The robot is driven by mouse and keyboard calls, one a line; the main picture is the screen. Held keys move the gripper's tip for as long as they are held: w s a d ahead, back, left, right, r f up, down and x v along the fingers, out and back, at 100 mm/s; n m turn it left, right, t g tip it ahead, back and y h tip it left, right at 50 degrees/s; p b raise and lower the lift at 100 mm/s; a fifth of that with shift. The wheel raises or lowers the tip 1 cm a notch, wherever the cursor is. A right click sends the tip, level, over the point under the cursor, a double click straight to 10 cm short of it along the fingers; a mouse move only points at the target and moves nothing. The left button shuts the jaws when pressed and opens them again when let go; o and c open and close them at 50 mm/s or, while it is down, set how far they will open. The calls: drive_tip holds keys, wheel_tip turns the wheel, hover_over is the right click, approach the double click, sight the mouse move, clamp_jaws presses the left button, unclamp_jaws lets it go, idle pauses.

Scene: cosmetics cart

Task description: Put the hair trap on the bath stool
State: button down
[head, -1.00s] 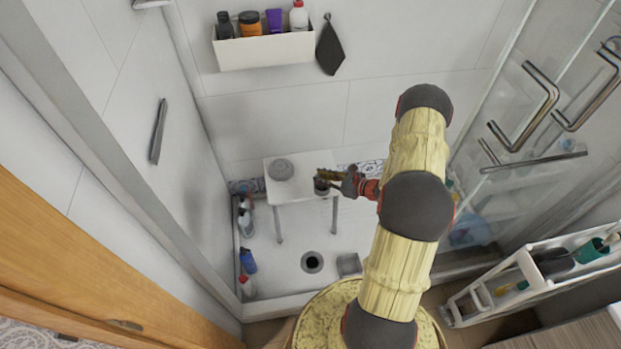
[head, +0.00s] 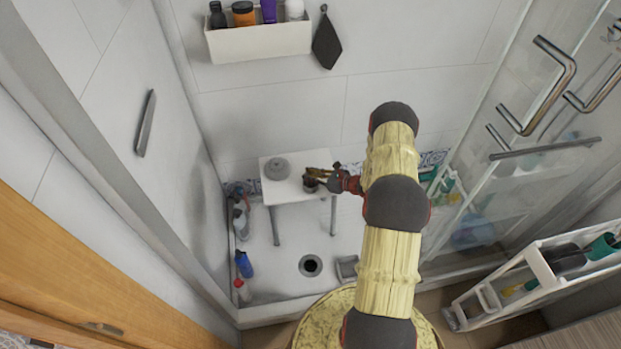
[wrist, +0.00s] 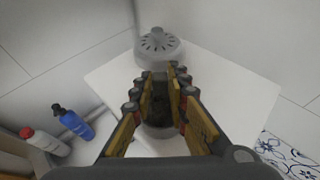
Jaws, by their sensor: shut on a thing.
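My gripper (head: 314,178) is shut on a small dark grey cup-shaped thing, which I take for the hair trap (head: 311,187). In the wrist view the gripper (wrist: 162,88) has its fingers on either side of the hair trap (wrist: 158,132), which partly hides behind them. The hair trap is over the right part of the white bath stool (head: 292,193); I cannot tell whether it touches the top. The stool (wrist: 225,95) fills the middle of the wrist view. A grey round slotted piece with a knob (head: 277,168) sits on its left part, beyond the fingertips in the wrist view (wrist: 158,45).
An open round drain (head: 311,265) is in the shower floor before the stool. Bottles, including a blue one (head: 244,264), stand along the left edge. A wall shelf (head: 258,43) hangs above. Glass doors with handles (head: 545,85) and a white cart (head: 530,282) are at right.

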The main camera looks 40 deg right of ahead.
drive_tip(key=shift+r, duration=0.1)
drive_tip(key=shift+f, duration=0.2)
drive_tip(key=c, duration=1.8)
unclamp_jaws()
drive_tip(key=shift+o, duration=0.3)
drive_tip(key=shift+r, duration=0.1)
